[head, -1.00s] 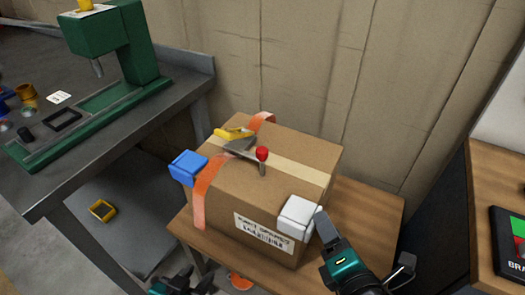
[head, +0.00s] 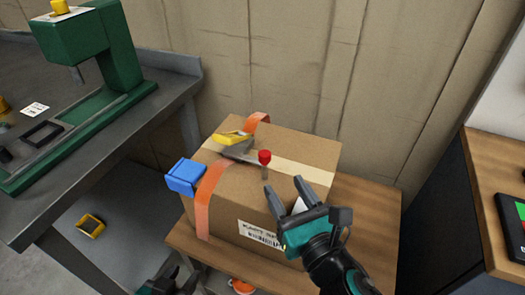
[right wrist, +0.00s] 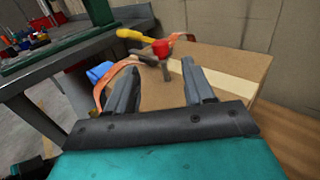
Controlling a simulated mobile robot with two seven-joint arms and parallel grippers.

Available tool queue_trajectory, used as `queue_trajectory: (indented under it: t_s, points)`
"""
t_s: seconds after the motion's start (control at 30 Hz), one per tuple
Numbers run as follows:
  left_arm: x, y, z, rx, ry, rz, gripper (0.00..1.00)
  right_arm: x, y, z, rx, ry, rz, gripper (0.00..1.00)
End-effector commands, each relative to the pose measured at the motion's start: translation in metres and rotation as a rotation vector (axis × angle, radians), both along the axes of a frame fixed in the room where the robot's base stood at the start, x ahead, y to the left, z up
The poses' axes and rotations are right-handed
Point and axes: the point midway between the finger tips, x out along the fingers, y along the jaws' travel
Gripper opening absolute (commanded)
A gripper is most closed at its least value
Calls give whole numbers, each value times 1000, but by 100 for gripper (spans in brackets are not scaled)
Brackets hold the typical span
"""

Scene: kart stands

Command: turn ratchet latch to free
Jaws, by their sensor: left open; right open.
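The ratchet latch (head: 240,155) sits on top of a cardboard box (head: 295,150), on an orange strap (head: 204,200) that runs over the box. It has a yellow handle (head: 233,138) and a small lever with a red knob (head: 264,157). The red knob also shows in the right wrist view (right wrist: 161,48), ahead of the fingers. My right gripper (head: 284,188) is open and empty above the box's front right part, just short of the red knob. My left gripper (head: 172,281) is low at the bottom edge, partly cut off, open and apart from the box.
A blue block (head: 186,176) is at the box's left edge. The box stands on a wooden table (head: 365,215). A grey bench (head: 150,118) with a green machine (head: 115,45) is at left.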

Motion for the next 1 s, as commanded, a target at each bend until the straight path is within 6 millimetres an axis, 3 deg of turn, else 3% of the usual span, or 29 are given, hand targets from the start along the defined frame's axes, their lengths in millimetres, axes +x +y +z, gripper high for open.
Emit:
queue_trajectory:
  t_s: [0.5, 0.7, 1.0]
  points:
    - [-5, -2, 0, -4, 10, 0, 43, 88, 37, 0, 2, 0, 0, 53]
    - [-5, -2, -1, -4, 10, 1, 43, 101, 42, 1, 2, 0, 1, 53]
    - [-4, 0, 0, -2, 9, 3, 43, 103, 42, 0, 2, 1, 0, 53]
